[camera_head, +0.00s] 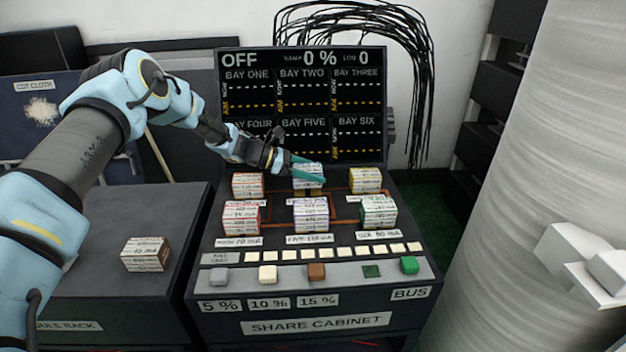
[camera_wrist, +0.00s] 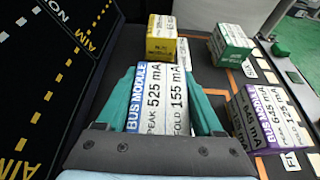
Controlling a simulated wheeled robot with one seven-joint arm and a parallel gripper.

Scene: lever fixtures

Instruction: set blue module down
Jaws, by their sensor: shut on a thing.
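The blue module (camera_wrist: 160,100) is a white block with a blue "BUS MODULE" band and the print "PEAK 525 mA", "FOLD 155 mA". My gripper (camera_wrist: 160,76) is shut on it, one teal finger on each side. In the head view my gripper (camera_head: 306,171) holds the blue module (camera_head: 309,183) at the middle of the back row on the share cabinet (camera_head: 316,323). The fingers hide part of it. I cannot tell whether its underside touches the cabinet surface.
Around it stand an orange module (camera_head: 247,185), a yellow module (camera_head: 366,180), a red one (camera_head: 240,217), a purple one (camera_head: 311,214) and a green one (camera_head: 378,211). The display (camera_head: 302,105) rises close behind. Another block (camera_head: 146,254) sits on the left rack.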

